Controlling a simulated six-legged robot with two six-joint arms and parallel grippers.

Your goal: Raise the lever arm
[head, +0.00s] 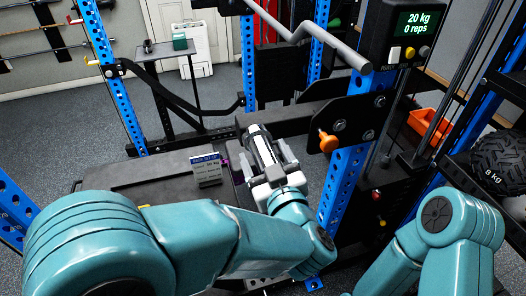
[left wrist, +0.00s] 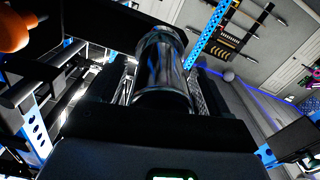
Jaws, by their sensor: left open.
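The black lever arm (head: 290,122) runs left from a pivot plate on the blue upright. A shiny metal cylinder (head: 262,148), apparently its handle, sticks out near its left end toward me. My left gripper (head: 264,152) is open, with its fingers on either side of this cylinder. In the left wrist view the cylinder (left wrist: 162,65) stands between the two fingers of the left gripper (left wrist: 163,85); I cannot tell whether they touch it. My right arm shows at lower right, but its gripper is out of view.
The blue upright (head: 345,185) stands close right of my left gripper. An orange knob (head: 328,142) sticks out beside it. A black bench or platform (head: 135,175) with a small sign (head: 207,170) lies to the left. A display (head: 412,22) reads 20 kg, 0 reps.

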